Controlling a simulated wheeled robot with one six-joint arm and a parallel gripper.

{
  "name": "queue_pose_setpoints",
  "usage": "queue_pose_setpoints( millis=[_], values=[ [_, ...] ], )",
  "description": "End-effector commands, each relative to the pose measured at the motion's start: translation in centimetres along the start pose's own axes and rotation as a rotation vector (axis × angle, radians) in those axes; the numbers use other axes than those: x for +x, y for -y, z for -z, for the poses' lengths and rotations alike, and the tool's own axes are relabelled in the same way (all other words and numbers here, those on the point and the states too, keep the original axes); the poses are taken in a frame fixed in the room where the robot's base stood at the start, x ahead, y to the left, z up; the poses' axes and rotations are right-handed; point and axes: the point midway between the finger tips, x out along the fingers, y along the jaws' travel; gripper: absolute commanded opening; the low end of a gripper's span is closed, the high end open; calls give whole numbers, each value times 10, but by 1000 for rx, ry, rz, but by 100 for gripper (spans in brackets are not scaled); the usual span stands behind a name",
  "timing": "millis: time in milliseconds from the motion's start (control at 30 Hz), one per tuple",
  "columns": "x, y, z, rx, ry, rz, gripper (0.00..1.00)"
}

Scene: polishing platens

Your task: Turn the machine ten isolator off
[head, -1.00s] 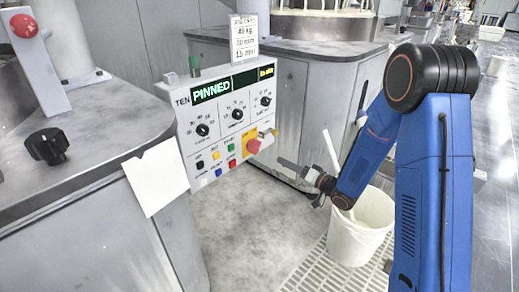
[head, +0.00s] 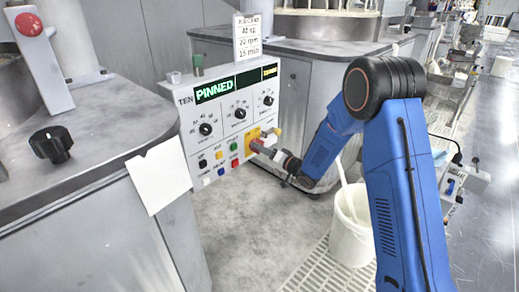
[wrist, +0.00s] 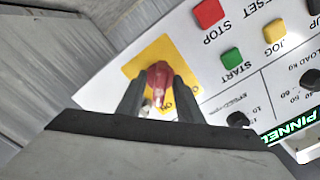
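The machine ten control box (head: 212,160) is labelled TEN and has a display reading PINNED. Its isolator is a red rotary handle (wrist: 158,78) on a yellow plate (wrist: 140,64), low on the right of the panel. In the head view my gripper (head: 264,149) is at this handle and covers much of it. In the wrist view my gripper's two dark fingers (wrist: 158,92) stand on either side of the red handle, which lies between their tips. They look open around it; whether they touch it is not clear. ON lettering shows beside the right finger.
Green (wrist: 232,57), red (wrist: 208,12) and yellow (wrist: 275,30) buttons sit close to the isolator. Dials (head: 205,129) are above. A white bucket (head: 350,240) stands on the floor grating below my arm. A grey counter (head: 90,150) is at left.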

Motion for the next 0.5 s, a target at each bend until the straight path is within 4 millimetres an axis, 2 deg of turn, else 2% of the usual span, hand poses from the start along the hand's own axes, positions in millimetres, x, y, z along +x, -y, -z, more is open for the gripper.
queue_pose_setpoints(
  millis=[400,500],
  values=[
    [7,0,0,1,0,-1,33],
    [7,0,0,1,0,-1,9]
  ],
)
